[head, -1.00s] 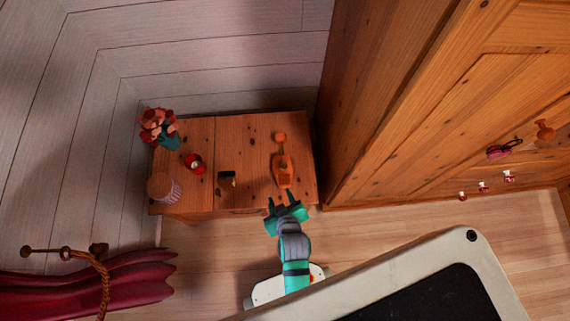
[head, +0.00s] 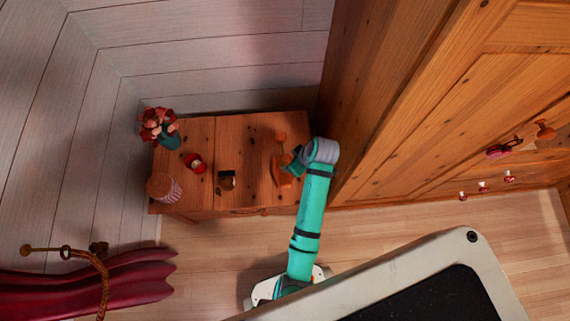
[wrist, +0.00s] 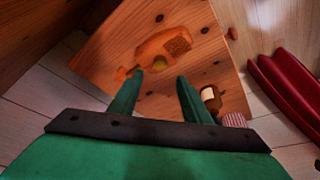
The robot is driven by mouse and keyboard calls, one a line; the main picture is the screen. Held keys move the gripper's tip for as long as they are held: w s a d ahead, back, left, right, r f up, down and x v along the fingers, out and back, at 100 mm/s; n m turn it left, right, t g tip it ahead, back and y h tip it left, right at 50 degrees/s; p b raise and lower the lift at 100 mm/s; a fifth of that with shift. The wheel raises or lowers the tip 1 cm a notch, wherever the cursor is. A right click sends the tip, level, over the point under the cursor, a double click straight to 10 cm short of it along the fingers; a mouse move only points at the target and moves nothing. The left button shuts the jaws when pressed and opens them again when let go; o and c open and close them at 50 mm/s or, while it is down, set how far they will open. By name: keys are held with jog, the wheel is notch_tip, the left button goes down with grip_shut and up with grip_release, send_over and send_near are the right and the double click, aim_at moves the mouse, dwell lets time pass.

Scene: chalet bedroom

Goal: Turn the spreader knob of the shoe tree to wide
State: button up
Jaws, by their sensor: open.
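The wooden shoe tree (head: 276,170) lies on the right part of the small wooden chest top, partly covered by my gripper in the head view. In the wrist view its orange-brown body (wrist: 165,46) lies just beyond my fingertips. My gripper (wrist: 160,77) is open and empty, with a finger to either side below that part. In the head view my gripper (head: 292,162) hovers over the shoe tree's right side; contact cannot be told.
A tall wooden wardrobe (head: 375,110) rises close on the right. Dark red fabric (head: 90,285) lies lower left.

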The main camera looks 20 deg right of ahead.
aim_at(283, 165)
jog(key=x, duration=0.9)
jog(key=shift+w+a+f, duration=0.1)
jog(key=shift+a+f, duration=0.05)
jog(key=shift+f, duration=0.05)
jog(key=shift+c, duration=0.5)
jog(key=c, duration=0.9)
